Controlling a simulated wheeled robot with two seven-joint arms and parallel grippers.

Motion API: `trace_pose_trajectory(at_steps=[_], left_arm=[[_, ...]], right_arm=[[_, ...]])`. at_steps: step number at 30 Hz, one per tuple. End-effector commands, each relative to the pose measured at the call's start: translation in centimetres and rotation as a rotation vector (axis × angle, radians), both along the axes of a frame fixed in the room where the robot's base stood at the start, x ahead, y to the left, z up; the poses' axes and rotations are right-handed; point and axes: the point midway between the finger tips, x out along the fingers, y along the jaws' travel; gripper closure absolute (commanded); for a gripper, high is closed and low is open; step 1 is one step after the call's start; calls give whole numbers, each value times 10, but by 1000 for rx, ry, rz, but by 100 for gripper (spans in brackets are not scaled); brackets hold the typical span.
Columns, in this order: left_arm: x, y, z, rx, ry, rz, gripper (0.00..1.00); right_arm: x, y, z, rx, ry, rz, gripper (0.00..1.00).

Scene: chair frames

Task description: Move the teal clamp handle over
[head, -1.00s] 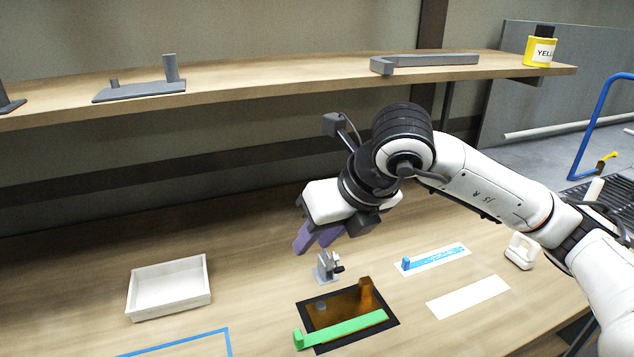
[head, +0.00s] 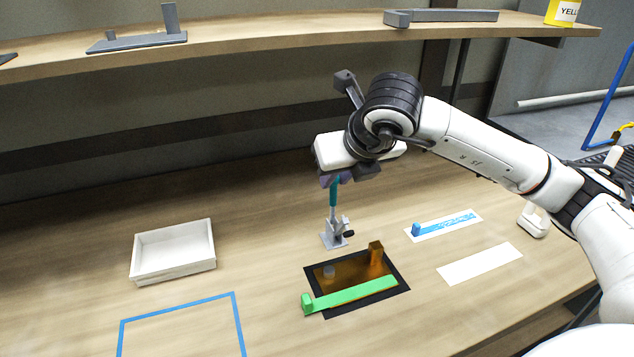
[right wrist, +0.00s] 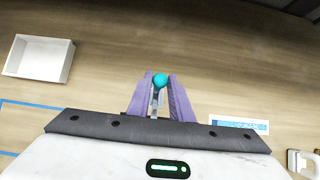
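The clamp (head: 335,236) is a small grey metal piece standing on the table behind the black-framed panel. Its teal handle (head: 333,196) points up, nearly upright, and its top is hidden by my right gripper (head: 335,179). In the right wrist view the round teal end of the handle (right wrist: 160,80) lies between the two purple fingers of my right gripper (right wrist: 160,83). The fingers are apart around it, with a narrow gap showing; I see no firm grip. My left gripper is not in view.
An amber panel in a black frame (head: 400,285) with a green bar (head: 350,295) lies in front of the clamp. A white tray (head: 174,265) is at left, a blue tape outline (head: 180,307) before it. A wooden shelf (head: 290,36) runs above the table.

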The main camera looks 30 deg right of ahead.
Motion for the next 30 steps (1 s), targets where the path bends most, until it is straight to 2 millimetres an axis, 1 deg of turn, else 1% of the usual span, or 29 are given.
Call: trace_pose_trajectory(at_steps=[7, 15, 21, 30], left_arm=[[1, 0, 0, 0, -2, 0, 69], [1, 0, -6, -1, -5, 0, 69], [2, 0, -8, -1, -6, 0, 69], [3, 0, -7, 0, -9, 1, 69]], right_arm=[[3, -1, 1, 1, -3, -1, 93], [21, -5, -1, 2, -6, -3, 93], [31, -7, -3, 1, -5, -2, 93], [32, -8, -2, 0, -5, 0, 93]])
